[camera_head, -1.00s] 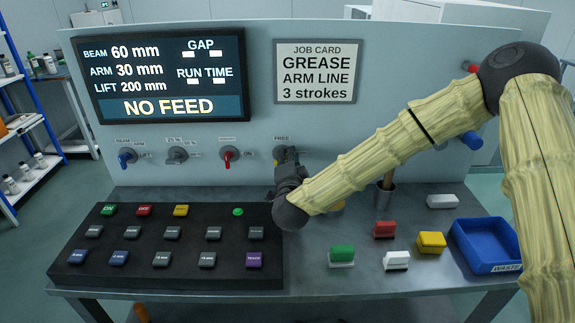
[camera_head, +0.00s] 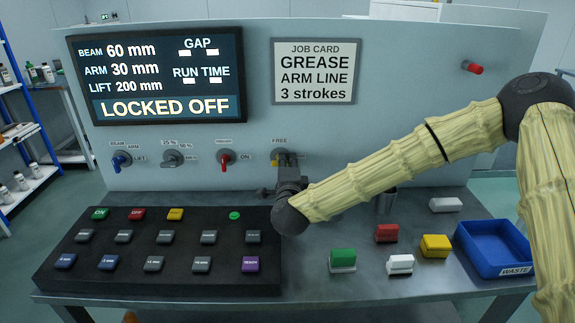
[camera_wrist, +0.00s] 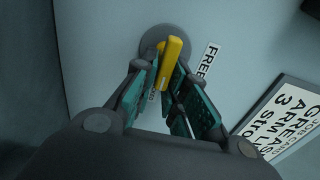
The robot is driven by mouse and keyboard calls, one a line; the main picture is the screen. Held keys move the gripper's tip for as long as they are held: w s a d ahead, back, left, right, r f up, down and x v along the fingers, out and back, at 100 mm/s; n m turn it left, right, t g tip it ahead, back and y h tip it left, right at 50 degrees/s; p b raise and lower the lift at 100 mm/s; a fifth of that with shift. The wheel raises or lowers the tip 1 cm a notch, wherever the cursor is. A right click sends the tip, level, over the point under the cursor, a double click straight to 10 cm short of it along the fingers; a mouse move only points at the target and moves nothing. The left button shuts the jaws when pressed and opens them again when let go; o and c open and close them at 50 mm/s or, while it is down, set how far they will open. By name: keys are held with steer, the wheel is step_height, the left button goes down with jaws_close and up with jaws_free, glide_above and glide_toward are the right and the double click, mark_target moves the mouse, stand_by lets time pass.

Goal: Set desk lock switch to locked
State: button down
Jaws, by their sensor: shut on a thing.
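The desk lock switch is a yellow lever (camera_wrist: 169,62) on a round grey base (camera_wrist: 154,40) on the upright panel, beside a FREE label (camera_wrist: 207,58). In the head view the yellow lever (camera_head: 275,159) shows only in part, behind my gripper (camera_head: 289,165). In the wrist view my gripper (camera_wrist: 164,90) has its fingers on both sides of the lever, shut on it. The lever looks turned at an angle to the FREE label in the wrist view. The panel screen (camera_head: 157,76) reads LOCKED OFF.
Three other switches sit left on the panel: blue (camera_head: 121,161), grey (camera_head: 173,158) and red (camera_head: 225,161). A black button board (camera_head: 165,283) lies below. Coloured blocks and a blue WASTE bin (camera_head: 500,268) stand on the right. My arm crosses the right side.

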steer(key=shift+f, duration=0.1)
steer(key=c, duration=1.5)
jaws_free()
steer(key=shift+d, duration=0.1)
steer(key=s, duration=1.2)
